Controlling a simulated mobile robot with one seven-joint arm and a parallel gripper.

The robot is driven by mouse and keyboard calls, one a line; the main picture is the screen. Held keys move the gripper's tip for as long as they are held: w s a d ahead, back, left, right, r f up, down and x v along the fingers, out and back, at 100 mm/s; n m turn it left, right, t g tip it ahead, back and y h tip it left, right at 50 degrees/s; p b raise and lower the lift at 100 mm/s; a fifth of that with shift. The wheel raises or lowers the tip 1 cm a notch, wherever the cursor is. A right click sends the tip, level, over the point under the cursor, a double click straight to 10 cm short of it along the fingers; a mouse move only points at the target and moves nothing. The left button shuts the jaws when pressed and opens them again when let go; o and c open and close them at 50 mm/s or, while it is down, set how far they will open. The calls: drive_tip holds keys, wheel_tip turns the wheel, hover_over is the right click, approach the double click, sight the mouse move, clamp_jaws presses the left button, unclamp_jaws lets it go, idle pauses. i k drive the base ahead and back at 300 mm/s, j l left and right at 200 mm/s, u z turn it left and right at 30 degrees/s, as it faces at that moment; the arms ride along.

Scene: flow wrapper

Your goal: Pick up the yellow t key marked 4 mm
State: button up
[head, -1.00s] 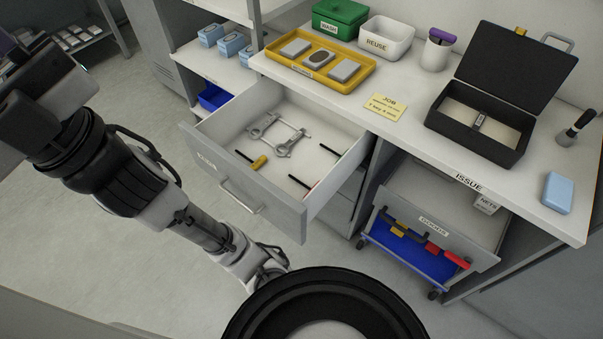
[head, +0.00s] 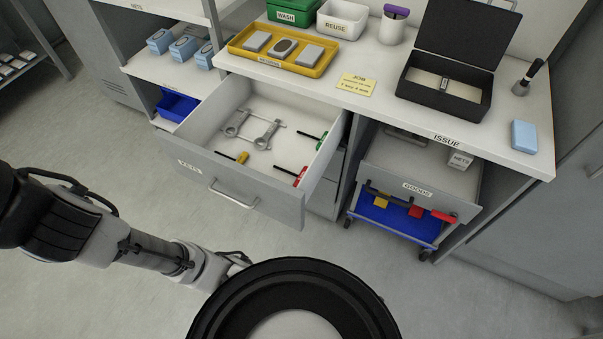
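A T key with a yellow handle (head: 242,157) lies in the open drawer (head: 187,150), near its front left. Its black shaft points left. Any size mark on it is too small to read. A T key with a red handle (head: 301,176) lies at the drawer's front right, and one with a green handle (head: 322,140) lies farther back by the right wall. Two grey spanners (head: 265,135) lie behind the yellow key. My arm shows at the lower left, outside the drawer. My gripper is not visible; the arm's end is hidden behind my black round body part.
The drawer's handle (head: 232,197) and front stick out towards me. A lower drawer marked GOODS (head: 418,189) is also open, above a blue bin. The counter holds a yellow tray (head: 236,46), a job note (head: 357,85) and an open black case (head: 452,104).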

sight(244, 156)
drive_tip(key=i+l+u, duration=0.1)
drive_tip(key=l+u, duration=0.4)
drive_tip(key=l, duration=0.15)
drive_tip(key=l+u, duration=0.5)
drive_tip(key=l, duration=0.15)
